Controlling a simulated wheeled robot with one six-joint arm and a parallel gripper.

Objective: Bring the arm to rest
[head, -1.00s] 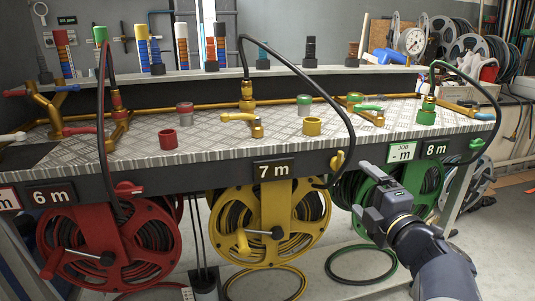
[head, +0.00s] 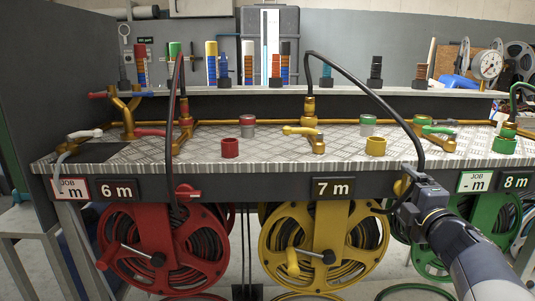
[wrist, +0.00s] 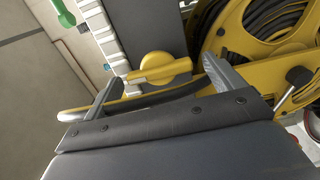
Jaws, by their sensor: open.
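My gripper (head: 402,205) is open at the bench's front edge, right of the "7 m" sign and in front of the yellow reel's right side. In the wrist view its two fingers (wrist: 160,88) stand apart. A yellow fitting (wrist: 160,68) and a dark hose (wrist: 150,98) show between and just beyond them; whether they touch the fingers I cannot tell. In the head view this yellow holder (head: 398,187) is partly hidden by my gripper. The black hose (head: 385,90) arches from the middle brass outlet (head: 308,105) down to it.
The bench (head: 270,155) carries valves and coloured cups. The red reel (head: 165,250), yellow reel (head: 325,250) and green reel (head: 485,225) hang below it. A red-side hose (head: 175,110) hangs over the front edge.

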